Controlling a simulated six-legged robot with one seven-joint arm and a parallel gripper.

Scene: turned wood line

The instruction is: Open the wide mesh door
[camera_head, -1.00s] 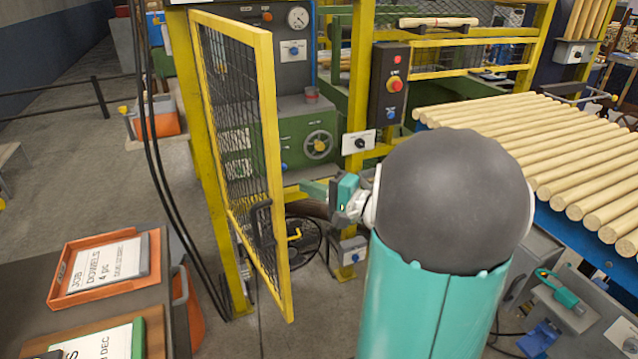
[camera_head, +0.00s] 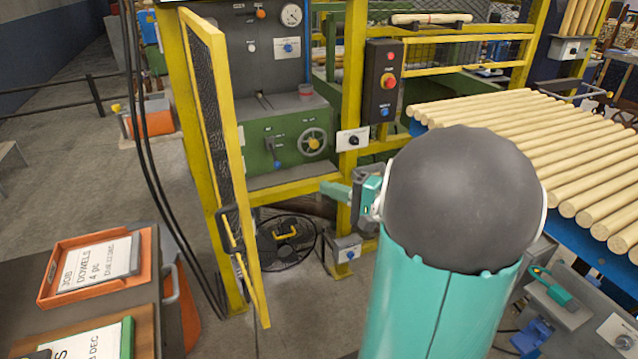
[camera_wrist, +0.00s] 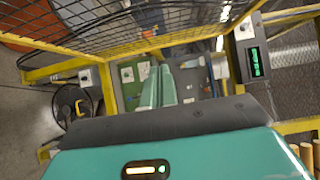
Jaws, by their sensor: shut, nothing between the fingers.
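The wide mesh door (camera_head: 221,120) has a yellow frame and dark mesh. It stands swung out on its left side in the head view, seen nearly edge-on, with the doorway open beside it. Its handle (camera_head: 230,228) is low on the free edge. My gripper (camera_head: 327,188) is right of the door, in front of the doorway, apart from the door and handle. In the wrist view, its two teal fingers (camera_wrist: 158,88) are together and hold nothing. Yellow-framed mesh (camera_wrist: 150,25) spans the top of that view.
A green machine (camera_head: 285,140) with a handwheel stands behind the doorway. A fan (camera_head: 285,243) sits low between door and post. A control box (camera_head: 384,82) is on the right post. Dowels (camera_head: 540,140) lie at right; a cart with an orange tray (camera_head: 50,290) stands at left.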

